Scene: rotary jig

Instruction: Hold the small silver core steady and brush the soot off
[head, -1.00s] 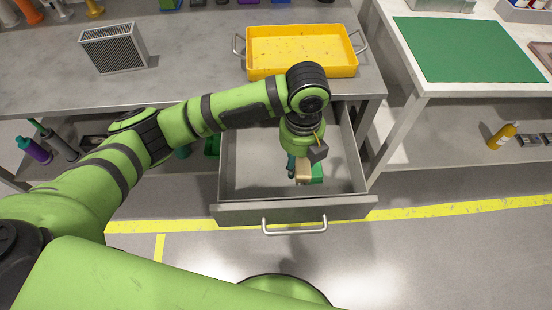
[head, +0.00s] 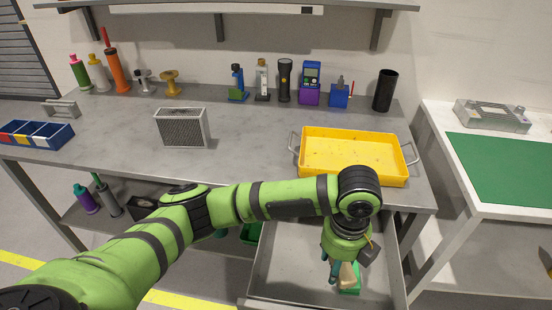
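A small silver block with a dark mesh face (head: 183,128), which looks like the core, stands upright on the grey workbench (head: 250,140), left of the yellow tray. My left arm reaches across to the right and its gripper (head: 341,272) points down into the open drawer (head: 285,265) below the bench. A tan piece (head: 347,274) and a green piece (head: 351,291) show at the fingertips. I cannot tell if these are a brush or if the fingers are closed on them. My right gripper is out of view.
A yellow tray (head: 352,155) with handles sits at the bench's right front, above the drawer. Several bottles, spools and devices line the back. A sectioned bin (head: 36,134) is at far left. A green mat (head: 505,172) lies on the right table. The bench middle is clear.

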